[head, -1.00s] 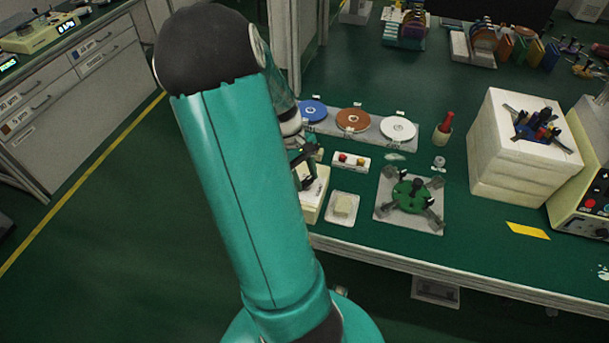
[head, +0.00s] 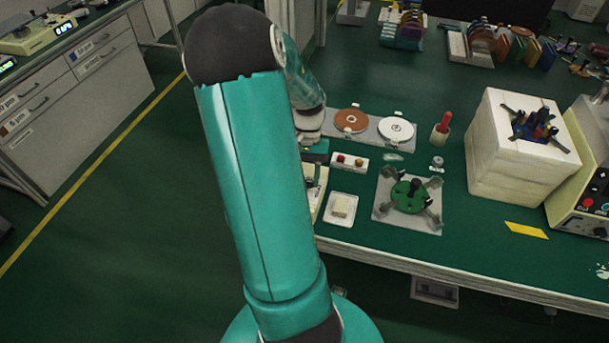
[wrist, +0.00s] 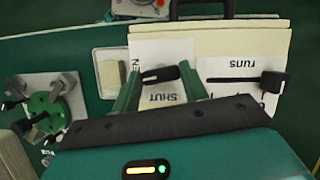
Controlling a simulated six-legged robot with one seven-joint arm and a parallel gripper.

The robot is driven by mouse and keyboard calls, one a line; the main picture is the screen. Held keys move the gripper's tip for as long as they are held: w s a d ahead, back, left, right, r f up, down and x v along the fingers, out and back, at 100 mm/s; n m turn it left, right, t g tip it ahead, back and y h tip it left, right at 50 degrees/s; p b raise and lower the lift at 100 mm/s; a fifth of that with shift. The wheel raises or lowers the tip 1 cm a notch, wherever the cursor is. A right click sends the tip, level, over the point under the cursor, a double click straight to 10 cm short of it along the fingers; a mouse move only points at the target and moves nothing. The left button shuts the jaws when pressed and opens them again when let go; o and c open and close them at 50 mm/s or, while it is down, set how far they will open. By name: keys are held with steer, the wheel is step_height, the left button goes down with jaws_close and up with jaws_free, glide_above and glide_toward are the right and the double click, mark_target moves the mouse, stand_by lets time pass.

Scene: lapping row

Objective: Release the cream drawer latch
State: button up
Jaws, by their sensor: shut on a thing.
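The cream drawer unit (wrist: 215,45) fills the upper middle of the wrist view, with a black handle (wrist: 200,10) at its far edge. The black drawer latch (wrist: 160,74) lies beside a white label reading SHUT, upside down in the picture. My gripper (wrist: 160,82) has its two green fingers on either side of the latch and is shut on it. A second black lever (wrist: 272,82) sits on the right by a "runs" label. In the head view my arm hides most of the cream unit (head: 317,190) and the fingers.
A small white tray with a cream block (head: 341,206) stands right of the unit. Discs (head: 351,120) lie behind. A white block stack (head: 512,160) stands at the right.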

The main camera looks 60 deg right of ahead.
steer(key=shift+m+t, duration=0.4)
steer(key=shift+m, duration=0.6)
steer(key=o, duration=1)
steer(key=shift+r, duration=0.1)
steer(key=v, duration=1.3)
steer(key=shift+d+r, duration=0.2)
steer(key=shift+r, duration=0.15)
